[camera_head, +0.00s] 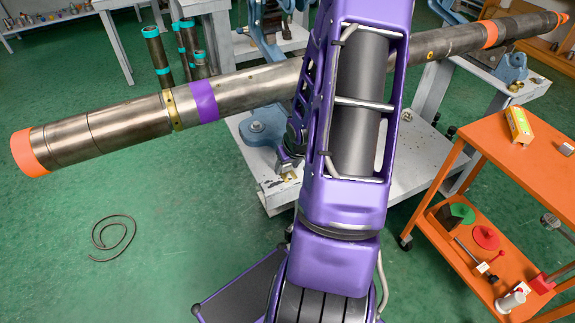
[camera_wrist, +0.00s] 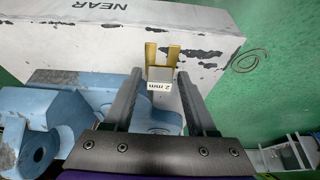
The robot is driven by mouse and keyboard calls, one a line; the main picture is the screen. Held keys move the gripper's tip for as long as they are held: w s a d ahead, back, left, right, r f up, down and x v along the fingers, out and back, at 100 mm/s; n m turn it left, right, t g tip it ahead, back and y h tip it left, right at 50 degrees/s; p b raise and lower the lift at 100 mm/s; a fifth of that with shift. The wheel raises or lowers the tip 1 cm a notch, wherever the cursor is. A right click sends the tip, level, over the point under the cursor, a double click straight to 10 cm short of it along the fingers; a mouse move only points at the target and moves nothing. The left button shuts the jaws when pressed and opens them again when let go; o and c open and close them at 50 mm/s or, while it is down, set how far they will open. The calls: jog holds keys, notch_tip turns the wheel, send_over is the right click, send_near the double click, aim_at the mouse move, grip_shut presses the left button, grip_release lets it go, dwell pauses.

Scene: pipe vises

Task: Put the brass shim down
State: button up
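The brass shim (camera_wrist: 163,52) is a yellow forked plate with a white "2 mm" label. In the wrist view it sits between the two dark fingers of my gripper (camera_wrist: 160,75), with its fork sticking out past the fingertips. The fork shows against the worn white block (camera_wrist: 220,25) marked "NEAR". I cannot tell whether the shim touches the block. In the head view my purple arm hides most of the gripper and the shim.
A blue vise part (camera_wrist: 90,110) lies under my gripper. A long steel pipe (camera_head: 250,88) with orange ends crosses behind my arm. An orange cart (camera_head: 490,130) at the right carries a yellow item (camera_head: 518,125) and tools. A cable coil (camera_head: 112,238) lies on the green floor.

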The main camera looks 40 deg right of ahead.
jog(key=shift+o, duration=0.5)
jog(key=shift+r, duration=0.3)
jog(key=p+v, duration=0.6)
jog(key=v, duration=0.5)
jog(key=shift+s+r, duration=0.2)
jog(key=shift+r, duration=0.1)
jog(key=shift+a, duration=0.1)
